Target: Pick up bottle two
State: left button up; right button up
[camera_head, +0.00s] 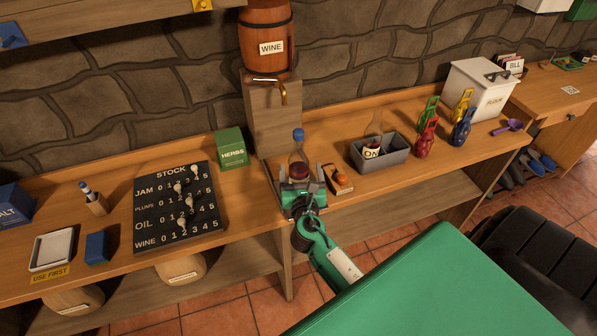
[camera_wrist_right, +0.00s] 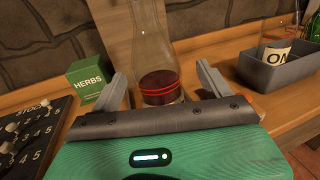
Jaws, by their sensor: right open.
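A clear bottle with a blue cap and dark red liquid (camera_head: 298,150) stands upright on the wooden counter below the wine barrel. Red rings show around it in the right wrist view (camera_wrist_right: 160,85), but I read no number on it. My right gripper (camera_head: 301,178) is open, its fingers to either side of the bottle's lower part; I cannot tell whether they touch it. A second bottle (camera_head: 373,147), with a label reading "ON", stands in a grey bin (camera_head: 396,158) to the right. My left gripper is not in view.
A small wooden block with an orange top (camera_head: 338,180) lies close to the right of my gripper. A green herbs box (camera_head: 232,149) and a black stock board (camera_head: 178,207) are to the left. The barrel's tap (camera_head: 283,92) hangs above the bottle.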

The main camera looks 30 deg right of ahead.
jog(key=p+x, duration=0.1)
jog(key=x, duration=0.4)
jog(key=shift+w+a+f, duration=0.1)
jog(key=shift+a, duration=0.1)
jog(key=c, duration=1.3)
jog(key=shift+c, duration=0.7)
